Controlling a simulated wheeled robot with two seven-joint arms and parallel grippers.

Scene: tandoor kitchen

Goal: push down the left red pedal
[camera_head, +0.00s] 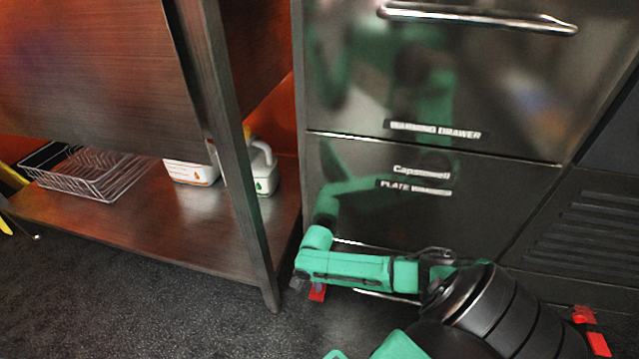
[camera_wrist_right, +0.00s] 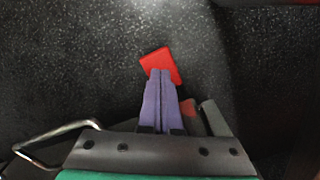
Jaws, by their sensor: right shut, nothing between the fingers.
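The left red pedal (camera_head: 317,292) is at floor level under the front of the plate warmer cabinet, just below my right arm's far end. In the right wrist view the red pedal (camera_wrist_right: 157,62) lies right at the tips of my right gripper (camera_wrist_right: 161,74). Its purple fingers are together with nothing between them, and the tips overlap the pedal's lower part. I cannot tell whether they touch it. In the head view the right arm hides most of the gripper. My left gripper is not in view.
The cabinet has a warming drawer with a metal handle (camera_head: 478,17) above a plate warmer drawer (camera_head: 420,188). More red parts (camera_head: 597,344) are at lower right. The dark floor (camera_head: 150,300) is clear at lower left.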

